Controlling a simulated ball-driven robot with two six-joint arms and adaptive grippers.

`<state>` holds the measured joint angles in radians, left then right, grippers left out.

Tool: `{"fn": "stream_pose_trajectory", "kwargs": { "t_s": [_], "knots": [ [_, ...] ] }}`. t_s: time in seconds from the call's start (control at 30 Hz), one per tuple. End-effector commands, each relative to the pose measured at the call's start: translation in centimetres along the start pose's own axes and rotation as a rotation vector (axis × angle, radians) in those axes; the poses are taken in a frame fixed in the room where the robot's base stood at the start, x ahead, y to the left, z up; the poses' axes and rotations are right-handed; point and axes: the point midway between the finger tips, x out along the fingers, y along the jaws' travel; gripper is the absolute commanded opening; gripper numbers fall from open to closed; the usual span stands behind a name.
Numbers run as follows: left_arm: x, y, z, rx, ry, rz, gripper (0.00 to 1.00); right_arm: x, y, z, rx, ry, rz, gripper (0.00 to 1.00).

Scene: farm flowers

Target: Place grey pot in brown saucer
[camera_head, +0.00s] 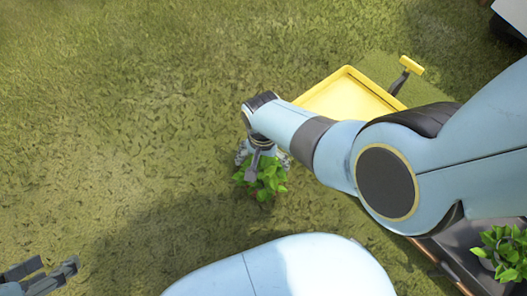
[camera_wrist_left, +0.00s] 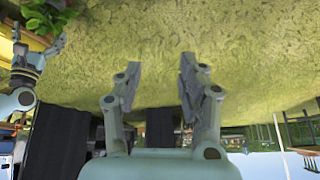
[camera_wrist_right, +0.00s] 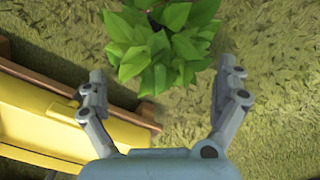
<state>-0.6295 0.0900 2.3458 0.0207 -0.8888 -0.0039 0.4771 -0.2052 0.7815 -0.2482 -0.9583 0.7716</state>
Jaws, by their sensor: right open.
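A leafy green plant (camera_head: 265,178) shows under my right gripper (camera_head: 263,155) in the head view. In the right wrist view the leaves (camera_wrist_right: 160,45) lie beyond and between the spread fingers of my right gripper (camera_wrist_right: 162,78), which is open. Any pot beneath these leaves is hidden, so I cannot tell its colour. No brown saucer can be made out. My left gripper (camera_head: 45,275) is at the lower left of the head view, away from the plant. It is open and empty in the left wrist view (camera_wrist_left: 160,78).
A yellow tray (camera_head: 345,93) stands beyond my right arm. It also shows at the left of the right wrist view (camera_wrist_right: 40,118), beside a brown wooden edge (camera_wrist_right: 110,108). Another plant (camera_head: 505,250) sits by a dark surface at lower right. The grass at left is clear.

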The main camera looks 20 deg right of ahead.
Motion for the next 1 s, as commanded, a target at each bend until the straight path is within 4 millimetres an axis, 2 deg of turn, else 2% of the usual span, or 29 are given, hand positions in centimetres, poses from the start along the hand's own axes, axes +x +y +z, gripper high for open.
{"fn": "stream_pose_trajectory", "kwargs": {
  "t_s": [0.03,0.2,0.4,1.0],
  "knots": [
    [-0.9,0.0,-0.6,0.001,-0.022,0.001,0.4,-0.8,-0.1,-0.1,0.0,0.003,-0.002,1.0],
    [-2.8,0.0,-0.6,0.002,-0.124,0.008,0.4,-1.7,0.0,-0.1,0.0,0.002,-0.001,1.0],
    [-4.0,0.0,-0.4,0.004,-0.188,0.012,0.4,-2.1,0.0,0.0,0.0,0.0,0.0,1.0],
    [-4.2,0.0,-0.2,0.004,-0.201,0.013,0.4,-2.1,0.1,0.0,0.0,-0.001,0.001,1.0]
  ]
}}
